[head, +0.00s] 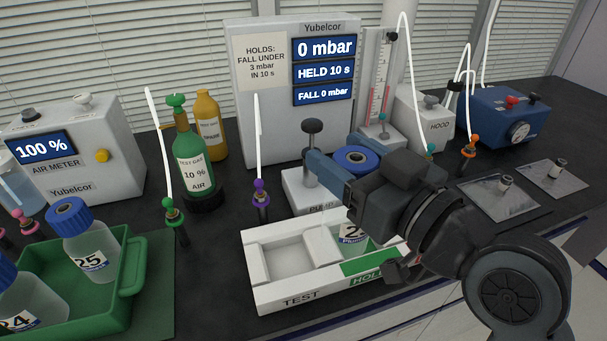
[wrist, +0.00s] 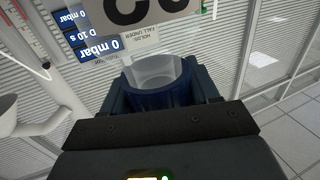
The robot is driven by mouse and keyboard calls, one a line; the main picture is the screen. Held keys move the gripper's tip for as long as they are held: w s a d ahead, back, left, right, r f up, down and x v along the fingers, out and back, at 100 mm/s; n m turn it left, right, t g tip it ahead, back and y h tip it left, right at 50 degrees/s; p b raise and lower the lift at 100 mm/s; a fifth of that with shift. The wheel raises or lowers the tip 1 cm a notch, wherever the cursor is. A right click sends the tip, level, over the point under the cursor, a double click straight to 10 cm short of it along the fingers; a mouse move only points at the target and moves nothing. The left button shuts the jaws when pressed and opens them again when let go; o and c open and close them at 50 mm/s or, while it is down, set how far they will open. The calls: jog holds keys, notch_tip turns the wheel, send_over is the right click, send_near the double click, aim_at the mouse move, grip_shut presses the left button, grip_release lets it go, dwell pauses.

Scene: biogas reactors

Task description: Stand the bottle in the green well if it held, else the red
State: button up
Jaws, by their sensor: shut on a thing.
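My gripper (head: 358,170) is shut on a bottle by its blue cap (head: 355,156). The clear bottle hangs upright, and part of its label (head: 352,232), starting with a 2, shows below my arm. The cap (wrist: 160,98) sits between the jaws in the wrist view. The bottle is over or in the green well (head: 370,265) of the white tray (head: 290,298); I cannot tell whether its base touches. My arm hides the tray's right end, and no red well shows clearly. The tester display (head: 323,73) reads 0 mbar, held 10 s, fall 0 mbar.
The tray's TEST end (head: 285,262) is empty. A pump (head: 305,190) stands behind the tray. A green crate (head: 110,300) with bottles is at left. Thin white hoses with coloured fittings (head: 260,195) stand around. Metal plates (head: 505,198) lie at right.

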jog(key=shift+s+d+r, duration=0.15)
jog(key=shift+d+r, duration=0.15)
jog(key=shift+d, duration=0.2)
jog(key=shift+s+d+r, duration=0.1)
jog(key=shift+d+r, duration=0.2)
jog(key=shift+d, duration=0.2)
jog(key=w+d+b, duration=0.2)
jog(key=d+b, duration=0.4)
jog(key=d, duration=0.6)
jog(key=w+a+f, duration=0.4)
jog(key=a+f, duration=0.6)
jog(key=shift+w+f, duration=0.15)
jog(key=shift+w, duration=0.15)
jog(key=shift+a+f, duration=0.1)
jog(key=shift+f, duration=0.1)
jog(key=o, duration=1.5)
jog(key=shift+o, duration=0.2)
